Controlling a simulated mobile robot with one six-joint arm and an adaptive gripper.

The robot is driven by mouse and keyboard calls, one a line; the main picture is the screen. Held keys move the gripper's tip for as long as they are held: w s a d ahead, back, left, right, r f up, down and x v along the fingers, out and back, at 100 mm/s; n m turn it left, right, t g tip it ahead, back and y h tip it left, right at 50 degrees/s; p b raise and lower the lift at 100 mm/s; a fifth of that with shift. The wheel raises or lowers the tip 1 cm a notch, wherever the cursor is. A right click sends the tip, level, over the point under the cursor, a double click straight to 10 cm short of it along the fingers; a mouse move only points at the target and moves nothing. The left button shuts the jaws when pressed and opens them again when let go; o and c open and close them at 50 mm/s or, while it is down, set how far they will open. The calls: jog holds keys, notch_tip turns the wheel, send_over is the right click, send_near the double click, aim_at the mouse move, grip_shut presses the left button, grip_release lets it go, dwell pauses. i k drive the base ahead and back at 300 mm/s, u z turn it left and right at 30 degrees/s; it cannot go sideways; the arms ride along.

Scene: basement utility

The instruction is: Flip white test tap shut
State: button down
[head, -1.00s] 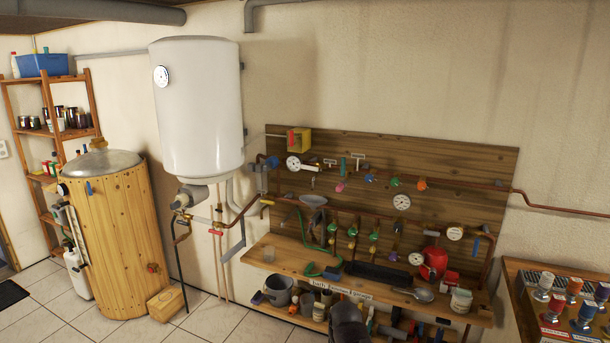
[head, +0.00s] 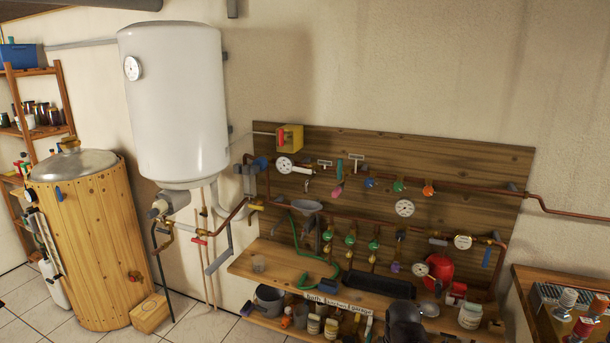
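A wooden board (head: 460,160) on the wall carries two rows of copper pipe with small taps. In the upper row I see a pale white lever (head: 302,169) beside a round gauge (head: 284,164), then pink (head: 337,191), blue (head: 369,182), green (head: 398,186) and orange (head: 428,190) handles. I cannot tell for sure which is the white test tap or how its handle stands. A dark rounded part at the bottom edge, in front of the bench, looks like my arm. My gripper's fingers do not show.
A wood-clad tank (head: 90,245) stands further left. A tray of valves (head: 550,320) is at right.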

aim_at(306, 170)
jog(key=z, duration=0.05)
jog(key=i, duration=1.15)
jog(key=u, duration=0.65)
